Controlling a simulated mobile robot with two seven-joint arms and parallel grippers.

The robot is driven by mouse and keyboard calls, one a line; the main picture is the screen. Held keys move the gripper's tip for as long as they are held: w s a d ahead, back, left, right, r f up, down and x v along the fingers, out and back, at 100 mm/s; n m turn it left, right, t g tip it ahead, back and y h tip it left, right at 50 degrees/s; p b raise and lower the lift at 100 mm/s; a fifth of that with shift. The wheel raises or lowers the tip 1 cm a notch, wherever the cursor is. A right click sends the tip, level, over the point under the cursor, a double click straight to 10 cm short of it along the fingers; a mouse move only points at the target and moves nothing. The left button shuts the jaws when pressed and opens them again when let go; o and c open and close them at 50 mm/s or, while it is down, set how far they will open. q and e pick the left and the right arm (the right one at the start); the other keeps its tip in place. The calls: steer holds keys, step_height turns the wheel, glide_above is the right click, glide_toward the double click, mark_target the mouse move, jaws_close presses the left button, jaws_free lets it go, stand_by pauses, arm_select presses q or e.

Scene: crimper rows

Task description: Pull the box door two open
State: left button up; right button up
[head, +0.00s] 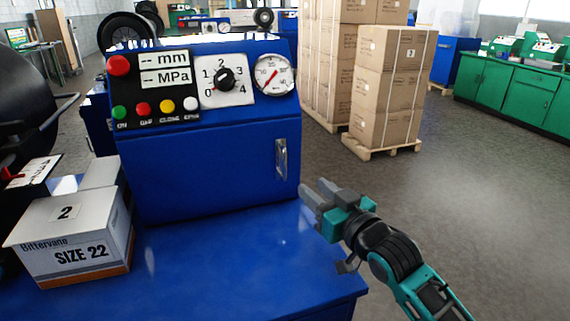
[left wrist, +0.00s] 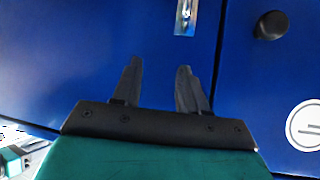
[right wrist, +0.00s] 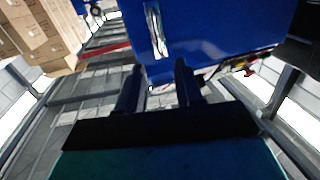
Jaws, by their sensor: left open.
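A blue machine box stands on the blue bench. Its front is a blue door (head: 205,172) with an upright silver handle (head: 281,159) near the right edge; the door looks closed. My right gripper (head: 314,191) is open and empty, just right of and below this handle, apart from it. The handle also shows in the right wrist view (right wrist: 156,30), beyond the fingers. My left gripper (left wrist: 155,85) is open and empty in the left wrist view and outside the head view. It faces blue panels with another silver handle (left wrist: 185,15), beyond its fingertips.
A white and orange carton (head: 75,235) marked 2 sits on the blue bench top (head: 235,260), left of the door. A control panel (head: 155,88) and gauge (head: 274,75) are above the door. Stacked cartons (head: 392,85) stand behind. Floor at right is clear.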

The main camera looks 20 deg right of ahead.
steer(key=x, duration=1.1)
steer(key=shift+w+a, duration=0.1)
steer(key=shift+c, duration=0.3)
jaws_close()
stand_by(0.8)
